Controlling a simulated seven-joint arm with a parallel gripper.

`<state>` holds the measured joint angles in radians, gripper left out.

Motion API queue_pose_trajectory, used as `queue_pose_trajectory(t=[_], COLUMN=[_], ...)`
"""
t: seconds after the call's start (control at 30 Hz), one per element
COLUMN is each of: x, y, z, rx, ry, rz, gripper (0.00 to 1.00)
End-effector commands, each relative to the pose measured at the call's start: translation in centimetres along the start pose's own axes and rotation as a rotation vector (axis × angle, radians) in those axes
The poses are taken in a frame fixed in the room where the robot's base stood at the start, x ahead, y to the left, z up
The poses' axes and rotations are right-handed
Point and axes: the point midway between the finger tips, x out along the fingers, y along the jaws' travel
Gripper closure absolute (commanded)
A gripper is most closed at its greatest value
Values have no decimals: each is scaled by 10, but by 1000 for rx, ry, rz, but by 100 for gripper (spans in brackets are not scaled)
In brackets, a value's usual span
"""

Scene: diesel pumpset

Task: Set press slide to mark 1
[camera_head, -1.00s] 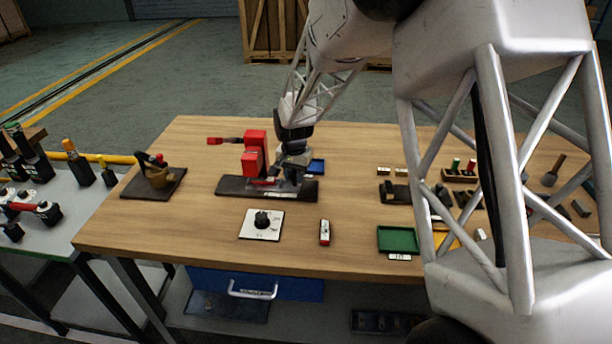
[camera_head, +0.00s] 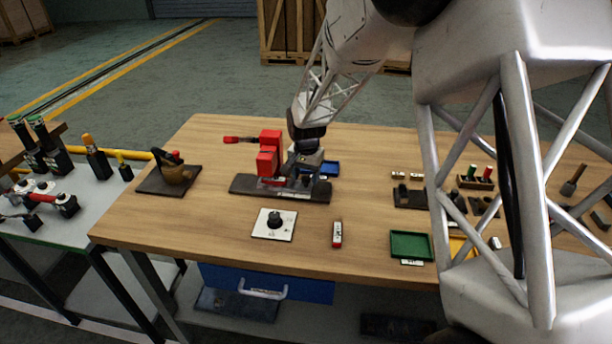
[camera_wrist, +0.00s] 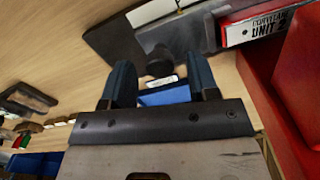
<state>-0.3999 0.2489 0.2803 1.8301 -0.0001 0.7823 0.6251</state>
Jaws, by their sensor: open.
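The red press (camera_head: 268,155) stands on a dark base plate (camera_head: 245,185) left of the middle of the bench, its red lever pointing left. My gripper (camera_wrist: 160,85) is low over the right part of this base, close beside the press. In the wrist view its two blue-grey fingers are apart, with a dark round knob (camera_wrist: 160,63) just beyond and between the tips. I cannot tell whether they touch it. The knob joins a grey block (camera_wrist: 185,35), possibly the slide. A red part with a white label (camera_wrist: 255,28) is on the right. No slide marks are readable.
In front of the press lie a white dial plate with a black knob (camera_head: 274,221) and a small red-and-white item (camera_head: 337,234).

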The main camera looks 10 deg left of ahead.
Motion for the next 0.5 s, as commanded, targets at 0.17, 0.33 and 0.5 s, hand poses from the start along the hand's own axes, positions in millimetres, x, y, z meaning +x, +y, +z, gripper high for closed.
queue_pose_trajectory(t=[0.17, 0.33, 0.5], x=[-15, -36, -57], y=[0, 0, 0], z=[0, 0, 0], rx=[0, 0, 0], ry=[2, 1, 2], rz=[-1, -1, -1], gripper=[45, 45, 45])
